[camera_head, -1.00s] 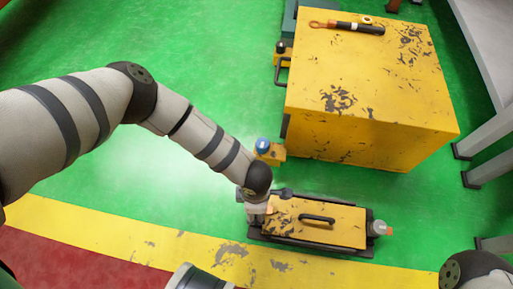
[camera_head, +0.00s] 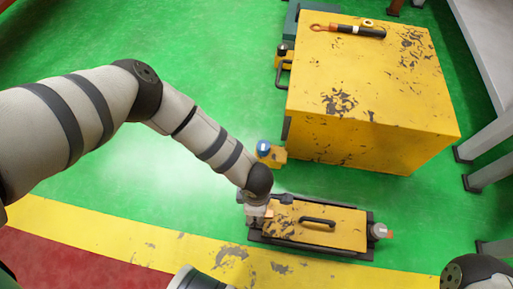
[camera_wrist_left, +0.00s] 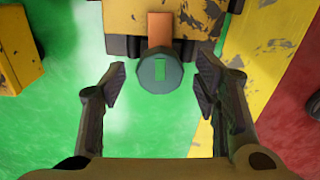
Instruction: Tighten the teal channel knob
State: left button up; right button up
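The teal channel knob (camera_wrist_left: 159,74) shows in the left wrist view at the end of an orange strip (camera_wrist_left: 160,28) on the yellow unit. It has a rounded face with a bright green rectangle. My left gripper (camera_wrist_left: 160,82) is open, one finger on each side of the knob, with visible gaps. In the head view my left gripper (camera_head: 256,212) is at the left end of the low yellow box (camera_head: 345,228) with a black handle, and my wrist hides the knob there. My right gripper is not in view.
A large yellow cabinet (camera_head: 372,100) stands behind the low box. A blue-capped knob (camera_head: 263,146) sits on a small yellow block beside it. A grey knob (camera_head: 379,231) is at the low box's right end. Green floor is clear on the left.

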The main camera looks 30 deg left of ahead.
pick_arm(q)
notch_tip(320, 180, up, 12)
dwell(0.5)
